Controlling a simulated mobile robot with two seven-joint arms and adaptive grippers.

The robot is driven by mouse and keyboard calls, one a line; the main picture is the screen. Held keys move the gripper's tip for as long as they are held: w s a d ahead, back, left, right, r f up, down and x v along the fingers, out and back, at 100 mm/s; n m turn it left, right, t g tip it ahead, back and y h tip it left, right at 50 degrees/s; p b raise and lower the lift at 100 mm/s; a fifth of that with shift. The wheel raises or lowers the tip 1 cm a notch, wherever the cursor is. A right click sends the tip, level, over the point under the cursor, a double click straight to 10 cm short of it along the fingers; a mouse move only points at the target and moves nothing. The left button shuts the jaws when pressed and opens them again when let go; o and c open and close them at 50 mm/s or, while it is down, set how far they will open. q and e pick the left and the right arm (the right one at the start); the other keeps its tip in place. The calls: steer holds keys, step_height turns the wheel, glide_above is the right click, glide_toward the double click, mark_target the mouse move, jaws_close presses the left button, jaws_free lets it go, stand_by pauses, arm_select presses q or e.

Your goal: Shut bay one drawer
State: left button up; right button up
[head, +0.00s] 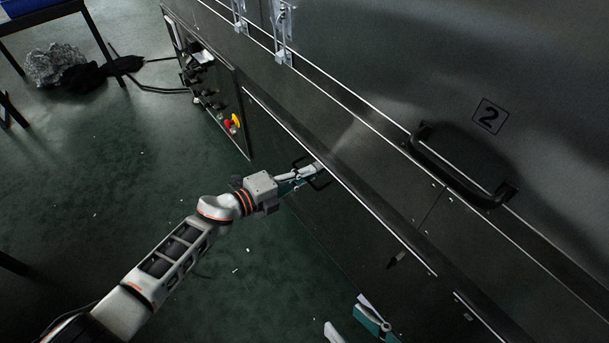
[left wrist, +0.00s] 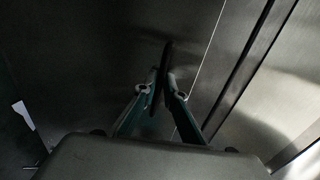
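A long dark drawer front (head: 345,215) with a bright top edge runs along the lower side of the dryer in the head view. It seems to stand slightly out from the body, but how far I cannot tell. Its dark bar handle (head: 321,184) is at my left gripper (head: 310,174). In the left wrist view, the left fingers (left wrist: 164,82) come together on the thin dark handle (left wrist: 161,76), one on each side. My right gripper (head: 350,318) shows only partly at the bottom edge of the head view, fingers apart and empty.
The upper dryer panel marked 2 (head: 490,116) has a large dark handle (head: 460,170). A control panel with a red and yellow button (head: 233,123) is left of the drawer. The floor (head: 130,190) beside it is mostly clear, with small scraps. Crumpled foil (head: 55,65) lies far left.

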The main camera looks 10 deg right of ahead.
arm_select(q)
steer(key=shift+d+r, duration=0.1)
steer(key=shift+s+a, duration=0.15)
steer(key=shift+a, duration=0.2)
steer(key=v, duration=1.1)
steer(key=shift+a, duration=0.2)
steer(key=shift+r, duration=0.1)
